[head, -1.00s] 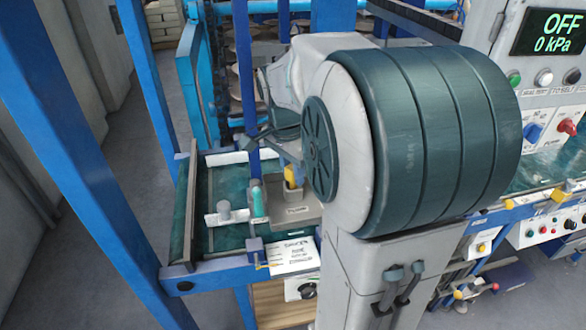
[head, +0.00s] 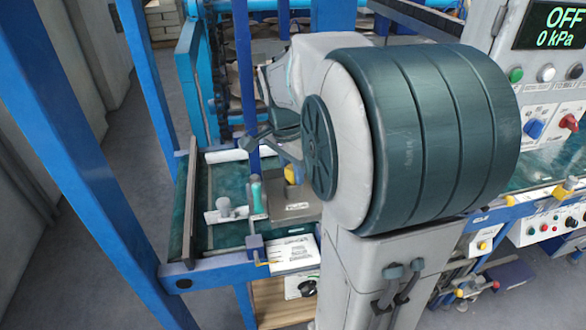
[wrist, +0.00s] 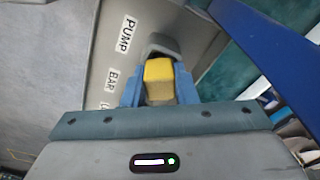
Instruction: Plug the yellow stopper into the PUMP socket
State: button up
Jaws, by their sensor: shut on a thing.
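The yellow stopper (wrist: 158,72) is a small block between the blue fingers of my gripper (wrist: 158,88) in the wrist view. The fingers are shut on it. A raised grey socket rim (wrist: 172,45) shows just past the stopper, beside the PUMP label (wrist: 125,34). The stopper overlaps this rim, and I cannot tell whether it is inside the socket or above it. In the head view the yellow stopper (head: 291,174) shows at the grey block (head: 297,208) beside my arm. My arm hides most of the gripper there.
A BAR label (wrist: 111,80) and a partly hidden label lie along the same grey panel. In the head view a teal upright piece (head: 256,195) and a grey knob (head: 224,208) stand left of the block. A blue frame bar (wrist: 270,60) runs right of the gripper. The display (head: 552,28) reads OFF, 0 kPa.

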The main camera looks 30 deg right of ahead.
jog(key=o, duration=1)
jog(key=shift+o, duration=0.2)
notch_tip(320, 180, up, 14)
jog(key=a, duration=0.1)
jog(key=shift+s+a, duration=0.2)
jog(key=shift+a, duration=0.15)
jog(key=shift+f, duration=0.15)
